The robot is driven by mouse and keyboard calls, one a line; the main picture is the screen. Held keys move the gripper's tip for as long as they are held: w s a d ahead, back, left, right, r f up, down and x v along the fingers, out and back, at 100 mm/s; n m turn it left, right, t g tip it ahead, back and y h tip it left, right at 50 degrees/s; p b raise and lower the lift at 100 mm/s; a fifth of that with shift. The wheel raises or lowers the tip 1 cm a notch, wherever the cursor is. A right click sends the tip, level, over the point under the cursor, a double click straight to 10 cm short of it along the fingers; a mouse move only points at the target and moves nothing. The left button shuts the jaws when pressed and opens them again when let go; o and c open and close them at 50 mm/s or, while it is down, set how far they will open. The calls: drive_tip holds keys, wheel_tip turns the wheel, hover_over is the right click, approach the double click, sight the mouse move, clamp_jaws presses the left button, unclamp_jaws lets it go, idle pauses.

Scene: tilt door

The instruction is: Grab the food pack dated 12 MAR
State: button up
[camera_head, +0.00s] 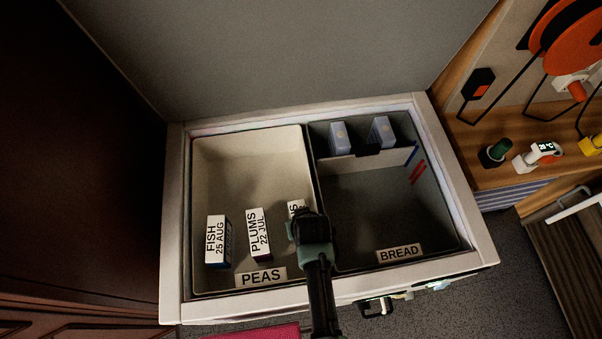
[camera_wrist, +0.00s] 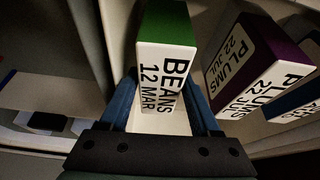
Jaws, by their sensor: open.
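The food pack dated 12 MAR is the BEANS pack (camera_wrist: 165,72), white with a green side, in the wrist view. In the head view only a corner of its label (camera_head: 296,207) shows beside my gripper, in the left compartment (camera_head: 245,160) marked PEAS. My gripper (camera_wrist: 163,98) is open, with one blue finger on each side of the pack's lower part. I cannot tell whether the fingers touch it. In the head view my gripper (camera_head: 306,220) hides most of the pack.
The PLUMS 22 JUL pack (camera_head: 259,234) and FISH 25 AUG pack (camera_head: 217,241) stand left of my gripper. A dark divider (camera_head: 313,180) is close on the right. The BREAD compartment (camera_head: 385,215) is mostly empty, with two pale-blue packs (camera_head: 339,137) behind it.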

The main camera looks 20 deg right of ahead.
drive_tip(key=shift+f, duration=0.15)
clamp_jaws()
idle(0.4)
